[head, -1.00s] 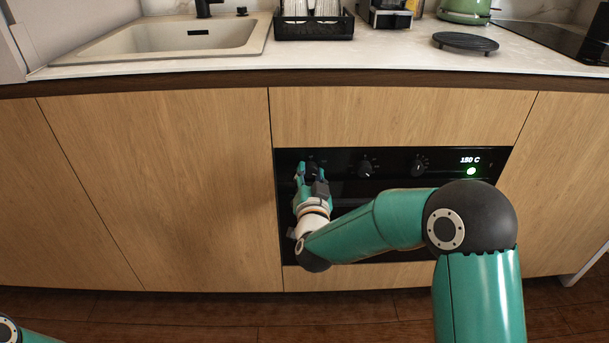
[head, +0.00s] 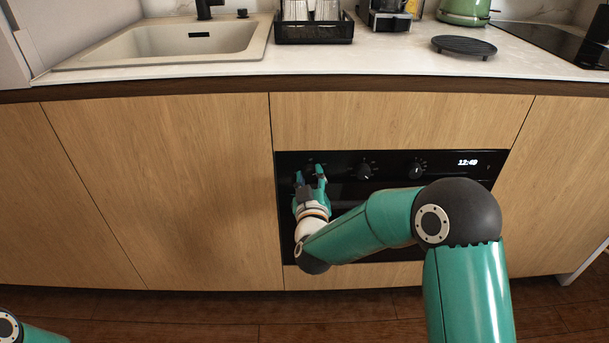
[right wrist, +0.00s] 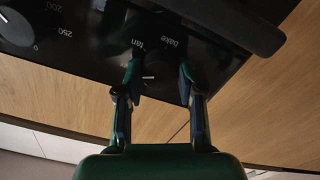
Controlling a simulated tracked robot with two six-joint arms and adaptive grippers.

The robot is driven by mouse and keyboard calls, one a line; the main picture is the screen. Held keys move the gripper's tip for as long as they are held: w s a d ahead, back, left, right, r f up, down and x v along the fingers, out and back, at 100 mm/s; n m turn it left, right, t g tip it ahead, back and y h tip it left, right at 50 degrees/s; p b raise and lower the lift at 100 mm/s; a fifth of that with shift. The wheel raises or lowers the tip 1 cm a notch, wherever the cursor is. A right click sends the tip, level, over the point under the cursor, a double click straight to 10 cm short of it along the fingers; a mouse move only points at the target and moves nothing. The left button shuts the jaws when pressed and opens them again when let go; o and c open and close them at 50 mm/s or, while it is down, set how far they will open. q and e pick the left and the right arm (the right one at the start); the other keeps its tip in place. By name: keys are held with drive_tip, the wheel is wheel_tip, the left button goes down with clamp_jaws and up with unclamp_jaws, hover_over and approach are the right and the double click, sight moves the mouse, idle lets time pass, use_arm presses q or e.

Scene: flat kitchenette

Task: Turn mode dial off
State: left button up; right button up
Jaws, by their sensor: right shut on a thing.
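The mode dial (head: 311,165) is the leftmost knob on the black oven panel, mostly hidden behind my right gripper (head: 309,174) in the head view. In the right wrist view the dark dial (right wrist: 158,84) sits between the two fingers of my right gripper (right wrist: 159,70), which is shut on it. A short white mark shows on the dial, and the words "fan" and "bake" are printed beside it. The oven display (head: 467,162) reads 12:49, with no green light below it. My left gripper is out of view; only a bit of that arm shows.
Two more knobs, a middle one (head: 365,171) and a right one (head: 417,168), sit on the panel. The oven's dark handle bar (right wrist: 235,25) passes close to the right finger in the wrist view. Wooden cabinet fronts (head: 180,190) surround the oven. The counter edge is above.

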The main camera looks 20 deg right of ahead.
drive_tip(key=n, duration=0.2)
drive_tip(key=n+p, duration=0.1)
drive_tip(key=n, duration=0.1)
drive_tip(key=n+p, duration=0.1)
drive_tip(key=n, duration=0.1)
drive_tip(key=shift+w+a+r+n, duration=0.15)
drive_tip(key=shift+a+r+n, duration=0.15)
drive_tip(key=n+p, duration=0.1)
drive_tip(key=n, duration=0.4)
drive_tip(key=shift+a+f+p, duration=0.1)
drive_tip(key=shift+f+p, duration=0.1)
drive_tip(key=shift+p, duration=0.15)
drive_tip(key=shift+f+n, duration=0.1)
drive_tip(key=shift+n, duration=0.6)
drive_tip(key=shift+f, duration=0.15)
drive_tip(key=o, duration=1.1)
drive_tip(key=shift+o, duration=0.2)
drive_tip(key=v, duration=1.2)
